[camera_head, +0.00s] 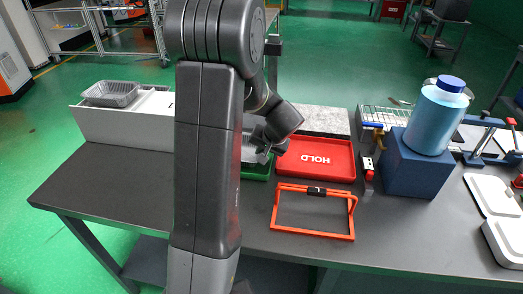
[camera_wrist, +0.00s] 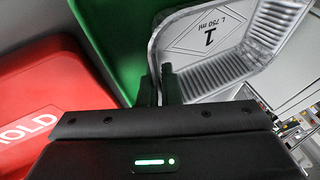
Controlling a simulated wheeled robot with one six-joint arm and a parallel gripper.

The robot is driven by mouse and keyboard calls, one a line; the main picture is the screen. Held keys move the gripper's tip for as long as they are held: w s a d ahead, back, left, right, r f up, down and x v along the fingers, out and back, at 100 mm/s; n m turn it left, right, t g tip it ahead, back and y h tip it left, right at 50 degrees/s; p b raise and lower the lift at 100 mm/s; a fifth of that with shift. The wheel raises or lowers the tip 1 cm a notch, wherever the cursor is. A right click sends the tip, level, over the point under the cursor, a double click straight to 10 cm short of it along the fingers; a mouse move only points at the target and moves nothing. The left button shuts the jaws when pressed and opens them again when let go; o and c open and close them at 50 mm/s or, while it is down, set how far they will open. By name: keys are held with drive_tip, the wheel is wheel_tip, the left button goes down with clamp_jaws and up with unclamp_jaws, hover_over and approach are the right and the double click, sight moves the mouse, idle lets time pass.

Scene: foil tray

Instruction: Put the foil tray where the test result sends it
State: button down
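A silver foil tray (camera_wrist: 222,42) fills the upper right of the wrist view, with a printed diamond mark, "1" and "L 750 ml" inside. My gripper (camera_wrist: 161,84) has its two fingers close together on the tray's near rim, one on each side of the wall. In the head view my gripper (camera_head: 262,150) is over the green tray (camera_head: 257,172), and part of the foil tray (camera_head: 249,152) shows beside it. My arm hides much of both. The red HOLD tray (camera_head: 317,172) is just right of the green one. I cannot tell if the foil touches the green tray.
Another foil tray (camera_head: 111,93) sits on a white box (camera_head: 125,126) at the left. An orange frame (camera_head: 312,234) stands in front of the HOLD tray. A blue block (camera_head: 412,168) with a blue bottle (camera_head: 436,118) stands to the right. The front left table (camera_head: 125,185) is clear.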

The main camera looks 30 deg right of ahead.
drive_tip(key=shift+f, duration=0.1)
drive_tip(key=c, duration=1.6)
unclamp_jaws()
drive_tip(key=shift+o, duration=0.2)
drive_tip(key=v, duration=1.3)
drive_tip(key=shift+s+r+b, duration=0.2)
drive_tip(key=shift+r+b, duration=0.15)
drive_tip(key=shift+f, duration=0.1)
drive_tip(key=x, duration=1.3)
drive_tip(key=shift+w+f+p, duration=0.2)
drive_tip(key=shift+f+p, duration=0.05)
drive_tip(key=shift+p, duration=0.05)
drive_tip(key=shift+r, duration=0.1)
